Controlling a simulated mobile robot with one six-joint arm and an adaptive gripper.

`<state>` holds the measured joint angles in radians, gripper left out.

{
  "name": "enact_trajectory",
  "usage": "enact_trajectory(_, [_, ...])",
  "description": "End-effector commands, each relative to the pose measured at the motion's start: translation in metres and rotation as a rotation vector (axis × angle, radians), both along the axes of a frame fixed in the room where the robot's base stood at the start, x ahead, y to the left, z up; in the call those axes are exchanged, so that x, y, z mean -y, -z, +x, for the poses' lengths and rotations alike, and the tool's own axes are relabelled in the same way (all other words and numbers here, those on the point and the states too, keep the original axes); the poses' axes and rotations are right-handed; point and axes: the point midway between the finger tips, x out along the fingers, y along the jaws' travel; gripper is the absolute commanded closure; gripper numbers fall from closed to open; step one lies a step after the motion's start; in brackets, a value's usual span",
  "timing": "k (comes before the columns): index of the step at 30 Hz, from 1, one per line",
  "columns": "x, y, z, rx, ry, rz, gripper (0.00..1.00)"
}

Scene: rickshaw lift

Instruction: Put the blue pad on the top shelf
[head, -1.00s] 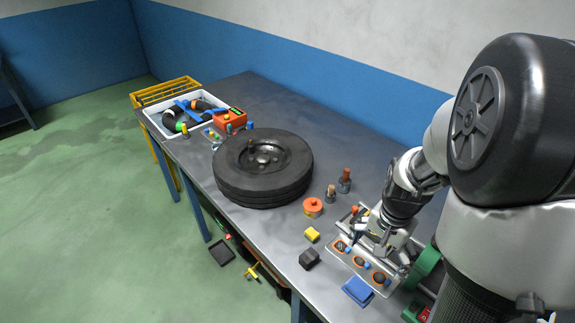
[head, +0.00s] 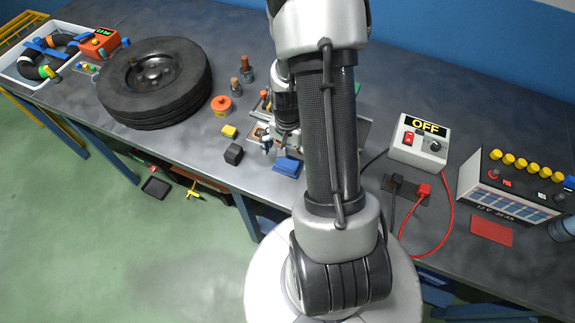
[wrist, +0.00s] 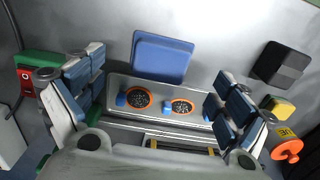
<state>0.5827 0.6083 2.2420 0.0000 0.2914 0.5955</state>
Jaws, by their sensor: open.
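The blue pad (head: 287,166) lies on the grey bench at its front edge, beside the metal plate with orange-ringed holes. In the wrist view the blue pad (wrist: 162,57) is flat and whole, at top centre, just beyond the plate (wrist: 120,85). My gripper (head: 275,142) is low over the plate, partly hidden by my arm in the head view. In the wrist view my gripper (wrist: 155,98) is open, its fingers wide apart on either side of the plate, with nothing held. I cannot make out a top shelf in these views.
A black block (head: 233,154), yellow block (head: 229,131) and orange cylinder (head: 221,105) stand left of the plate. A large tyre (head: 155,80) fills the bench further left. A charger marked OFF (head: 417,145) and a battery (head: 508,190) stand right, with cables between.

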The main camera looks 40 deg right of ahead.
Motion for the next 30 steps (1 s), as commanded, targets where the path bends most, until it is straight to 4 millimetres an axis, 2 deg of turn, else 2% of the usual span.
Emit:
enact_trajectory(5, [-0.002,0.015,0.000,-0.001,0.000,0.001,0.06])
enact_trajectory(12, [-0.003,0.050,0.001,-0.001,0.000,0.001,0.06])
enact_trajectory(20, [-0.003,0.051,0.001,0.000,0.000,-0.001,0.06])
enact_trajectory(30, [-0.003,0.051,0.001,0.000,0.000,0.000,0.29])
